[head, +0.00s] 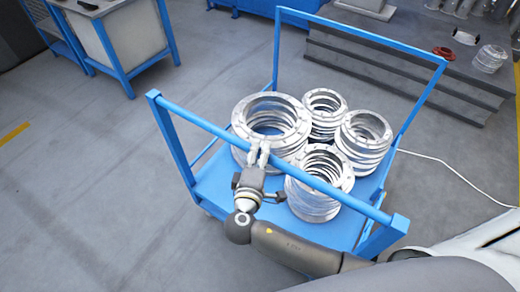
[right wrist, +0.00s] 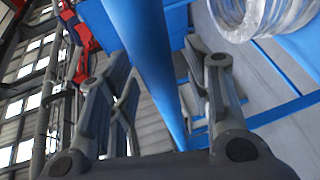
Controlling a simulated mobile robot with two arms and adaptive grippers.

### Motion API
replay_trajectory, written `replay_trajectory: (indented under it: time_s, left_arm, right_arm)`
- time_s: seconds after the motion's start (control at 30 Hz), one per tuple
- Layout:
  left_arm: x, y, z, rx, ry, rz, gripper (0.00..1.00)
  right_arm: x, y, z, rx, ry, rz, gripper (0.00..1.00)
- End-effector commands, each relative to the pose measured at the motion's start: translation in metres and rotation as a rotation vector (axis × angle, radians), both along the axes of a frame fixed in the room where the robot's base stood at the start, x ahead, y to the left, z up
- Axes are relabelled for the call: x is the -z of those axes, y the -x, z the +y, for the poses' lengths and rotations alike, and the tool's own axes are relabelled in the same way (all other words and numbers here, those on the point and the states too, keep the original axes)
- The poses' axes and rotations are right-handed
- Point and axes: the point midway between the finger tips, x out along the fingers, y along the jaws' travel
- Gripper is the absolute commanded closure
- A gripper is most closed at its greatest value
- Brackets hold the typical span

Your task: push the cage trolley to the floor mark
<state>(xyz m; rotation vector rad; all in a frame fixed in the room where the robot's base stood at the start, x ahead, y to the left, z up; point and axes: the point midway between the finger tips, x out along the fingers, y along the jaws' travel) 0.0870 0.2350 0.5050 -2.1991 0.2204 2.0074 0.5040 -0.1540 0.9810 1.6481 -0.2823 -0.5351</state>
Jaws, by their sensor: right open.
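The blue cage trolley (head: 215,188) stands on the grey floor, with a raised tube handle (head: 330,190) on its near side and a taller frame at the far side. Several stacks of silvery flanged rings sit on its deck. My right gripper (head: 259,154) is at the near handle, left of its middle. In the right wrist view the blue tube (right wrist: 145,50) runs between the spread fingers of my right gripper (right wrist: 160,75), with gaps beside it. My left gripper is not in view. A yellow stripe (head: 14,133) lies on the floor at the left edge; I cannot tell whether it is the floor mark.
A blue-framed workbench (head: 125,45) stands at the upper left. A dark stepped platform (head: 400,62) with loose parts is behind the trolley at the right. A white cable (head: 450,168) runs across the floor right of the trolley. The floor left of the trolley is clear.

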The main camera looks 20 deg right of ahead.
Motion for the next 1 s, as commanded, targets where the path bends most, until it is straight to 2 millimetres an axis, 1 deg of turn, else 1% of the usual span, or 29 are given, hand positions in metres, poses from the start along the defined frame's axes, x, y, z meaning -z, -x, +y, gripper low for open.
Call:
replay_trajectory:
  time_s: [0.13, 0.37, 0.4, 0.73, 0.77, 1.0]
  left_arm:
    - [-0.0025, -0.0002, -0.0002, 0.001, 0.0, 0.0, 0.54]
    - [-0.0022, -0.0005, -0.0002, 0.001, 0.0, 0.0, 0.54]
    - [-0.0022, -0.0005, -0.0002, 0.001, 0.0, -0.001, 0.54]
    - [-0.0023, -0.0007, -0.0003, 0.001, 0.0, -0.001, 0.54]
    - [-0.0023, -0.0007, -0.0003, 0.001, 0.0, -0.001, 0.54]
    - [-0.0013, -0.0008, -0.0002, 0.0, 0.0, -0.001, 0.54]
  right_arm:
    - [0.0009, -0.0069, -0.0038, 0.0, 0.0, 0.0, 0.54]
    - [0.002, -0.0075, -0.0042, 0.0, -0.001, 0.0, 0.54]
    - [0.002, -0.0075, -0.0042, 0.0, -0.001, 0.0, 0.55]
    - [0.002, -0.0071, -0.004, 0.0, 0.0, 0.001, 0.98]
    - [0.0021, -0.0071, -0.004, 0.0, 0.0, 0.001, 1.0]
    - [0.0031, -0.0054, -0.002, 0.0, -0.002, 0.002, 1.0]
